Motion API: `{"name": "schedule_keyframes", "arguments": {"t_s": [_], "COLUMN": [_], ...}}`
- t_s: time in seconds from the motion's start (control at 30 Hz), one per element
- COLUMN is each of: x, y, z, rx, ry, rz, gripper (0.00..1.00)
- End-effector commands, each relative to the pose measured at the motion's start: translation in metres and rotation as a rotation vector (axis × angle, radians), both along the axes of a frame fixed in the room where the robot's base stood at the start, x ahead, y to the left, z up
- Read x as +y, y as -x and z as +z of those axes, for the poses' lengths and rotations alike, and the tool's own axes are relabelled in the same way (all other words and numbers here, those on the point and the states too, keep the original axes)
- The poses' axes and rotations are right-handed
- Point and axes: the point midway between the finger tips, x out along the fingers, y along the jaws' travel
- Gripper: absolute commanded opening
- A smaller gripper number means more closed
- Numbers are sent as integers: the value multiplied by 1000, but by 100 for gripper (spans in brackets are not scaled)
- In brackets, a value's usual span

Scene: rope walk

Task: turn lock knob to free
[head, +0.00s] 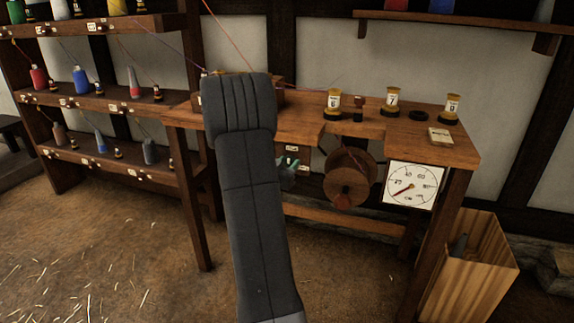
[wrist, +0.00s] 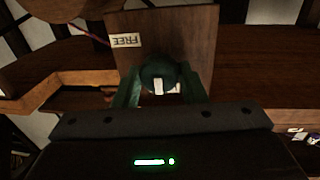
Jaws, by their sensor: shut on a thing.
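The lock knob (wrist: 156,71) is dark and round, with a white mark on its side nearest my gripper in the wrist view. It sits on a wooden panel (wrist: 192,28). A white label reading FREE (wrist: 126,41), upside down in this view, is beyond the knob to the left. Another small white patch beside the knob is mostly hidden. My gripper (wrist: 160,80) has its green fingers on either side of the knob, shut on it. In the head view my gripper (head: 288,172) shows beneath the bench top, and my arm hides much of the panel.
A wooden bench (head: 430,139) carries several labelled spools. A reel (head: 350,178) and a white dial (head: 411,186) hang at its front, right of my gripper. Shelves (head: 110,102) with coloured bobbins stand left. A wooden bin (head: 472,268) stands at lower right.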

Motion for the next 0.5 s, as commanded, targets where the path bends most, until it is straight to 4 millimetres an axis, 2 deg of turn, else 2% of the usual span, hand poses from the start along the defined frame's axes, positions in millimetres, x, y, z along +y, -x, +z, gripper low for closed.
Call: {"name": "schedule_keyframes", "arguments": {"t_s": [0.13,0.17,0.23,0.27,0.5], "x": [0,0,0,0,0], "y": [1,1,1,1,0], "z": [-1,-1,-1,-1,-1], "rx": [2,2,2,2,1], "ry": [0,0,0,0,0], "rz": [-1,-1,-1,-1,-1], "gripper": [15,42,55,58,58]}}
